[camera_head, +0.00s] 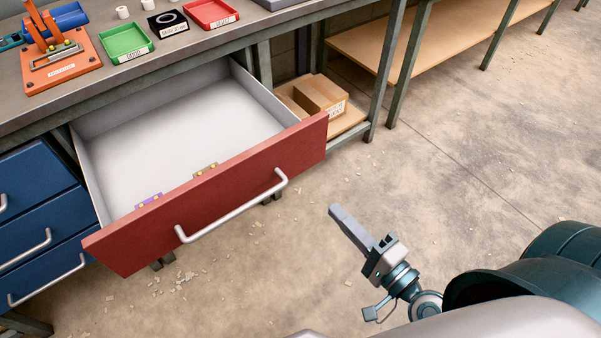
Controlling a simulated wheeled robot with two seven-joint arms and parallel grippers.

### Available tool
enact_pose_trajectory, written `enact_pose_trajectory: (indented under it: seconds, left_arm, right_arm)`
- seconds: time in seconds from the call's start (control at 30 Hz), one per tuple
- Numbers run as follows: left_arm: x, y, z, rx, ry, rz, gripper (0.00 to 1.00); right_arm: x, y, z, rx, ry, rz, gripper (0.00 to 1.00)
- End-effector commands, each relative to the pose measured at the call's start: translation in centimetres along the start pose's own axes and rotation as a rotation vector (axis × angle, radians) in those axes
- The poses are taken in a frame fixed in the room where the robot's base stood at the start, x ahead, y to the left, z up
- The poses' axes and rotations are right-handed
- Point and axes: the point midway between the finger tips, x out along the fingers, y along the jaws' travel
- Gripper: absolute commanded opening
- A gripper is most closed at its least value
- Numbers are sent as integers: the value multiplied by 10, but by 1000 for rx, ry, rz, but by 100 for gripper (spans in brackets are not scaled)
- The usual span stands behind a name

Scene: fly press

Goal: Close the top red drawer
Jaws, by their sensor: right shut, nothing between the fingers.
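The top red drawer (225,193) is pulled far out from under the workbench. Its red front has a silver bar handle (232,208), and its grey inside (185,135) is open to view. Two small items, one purple (149,201) and one brown (205,169), lie inside near the front panel. My right gripper (335,210) is shut and empty. It is to the right of the drawer front in the picture, apart from it, with its fingers pointing up and left. My left gripper is not in view.
The workbench (185,52) holds an orange fixture (60,68), a green tray (125,42) and a red tray (212,13). Blue drawers (35,215) stand at left. Cardboard boxes (320,95) sit on a low shelf behind the drawer. The floor at right is largely clear.

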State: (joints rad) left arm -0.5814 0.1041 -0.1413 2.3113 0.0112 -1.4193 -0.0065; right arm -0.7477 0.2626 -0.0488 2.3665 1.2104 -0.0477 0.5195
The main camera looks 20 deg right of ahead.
Motion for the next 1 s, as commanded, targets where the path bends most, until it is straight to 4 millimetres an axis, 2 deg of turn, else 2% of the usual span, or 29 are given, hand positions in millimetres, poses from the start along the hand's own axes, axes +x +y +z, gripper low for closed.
enact_pose_trajectory:
  seconds: [0.17,0.33,0.4,0.7,1.0]
  left_arm:
    - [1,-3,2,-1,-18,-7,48]
    - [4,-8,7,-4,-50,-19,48]
    - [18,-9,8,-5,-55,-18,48]
    - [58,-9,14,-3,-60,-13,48]
    - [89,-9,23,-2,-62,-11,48]
  right_arm:
    - [9,-2,0,-1,2,-1,0]
    - [27,-3,-1,1,3,-3,0]
    - [34,-2,0,-1,2,-2,0]
    - [75,-3,0,0,2,-2,0]
    - [120,-2,0,0,1,-1,0]
